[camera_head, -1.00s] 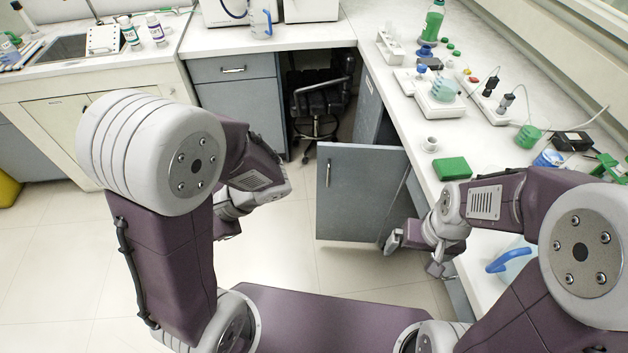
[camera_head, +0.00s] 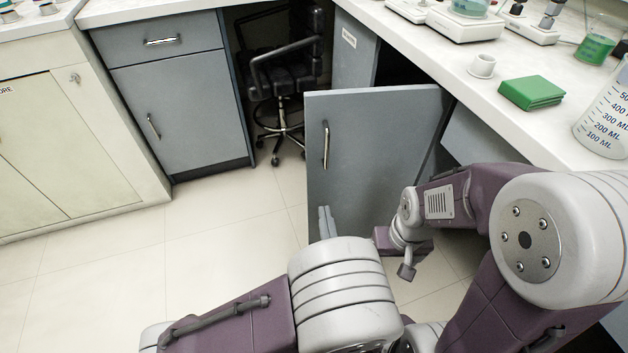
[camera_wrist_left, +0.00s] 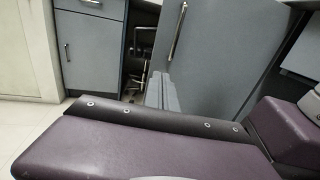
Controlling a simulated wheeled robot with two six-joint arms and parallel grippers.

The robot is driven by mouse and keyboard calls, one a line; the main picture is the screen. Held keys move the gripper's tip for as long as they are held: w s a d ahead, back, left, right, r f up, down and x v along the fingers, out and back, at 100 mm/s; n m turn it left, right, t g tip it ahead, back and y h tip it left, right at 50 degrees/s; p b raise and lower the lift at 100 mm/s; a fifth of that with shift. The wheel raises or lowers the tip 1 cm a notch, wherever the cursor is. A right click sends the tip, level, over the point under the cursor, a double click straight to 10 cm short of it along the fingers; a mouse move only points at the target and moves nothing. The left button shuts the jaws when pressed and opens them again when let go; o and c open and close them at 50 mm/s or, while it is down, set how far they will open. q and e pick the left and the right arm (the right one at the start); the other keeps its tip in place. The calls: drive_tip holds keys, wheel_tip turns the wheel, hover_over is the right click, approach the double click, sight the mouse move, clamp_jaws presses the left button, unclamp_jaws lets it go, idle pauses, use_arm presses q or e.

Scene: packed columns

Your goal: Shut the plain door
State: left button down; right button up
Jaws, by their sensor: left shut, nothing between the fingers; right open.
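The plain door (camera_head: 372,130) is a grey cabinet door with a vertical metal handle. It stands open, swung out from the cabinet under the right-hand counter. It also fills the upper middle of the left wrist view (camera_wrist_left: 225,60). My left gripper (camera_head: 326,222) is shut and empty, in front of the door's lower left part in the head view. Its fingers also show in the left wrist view (camera_wrist_left: 162,93); I cannot tell whether they touch the door. My right gripper (camera_head: 394,258) is open and empty near the door's lower right. My forearm hides part of the door's lower edge.
A black office chair (camera_head: 285,70) stands in the corner knee space. Floor left of the door is clear.

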sight(314, 161)
use_arm(q)
drive_tip(key=w+b, duration=0.1)
drive_tip(key=w, duration=0.3)
drive_tip(key=w+a+b, duration=0.1)
drive_tip(key=w+b, duration=0.1)
drive_tip(key=w, duration=0.2)
drive_tip(key=w+b, duration=0.1)
drive_tip(key=w, duration=0.3)
drive_tip(key=shift+w+a, duration=0.35)
drive_tip(key=shift+w, duration=0.05)
drive_tip(key=shift+w+r, duration=0.15)
drive_tip(key=shift+w, duration=0.4)
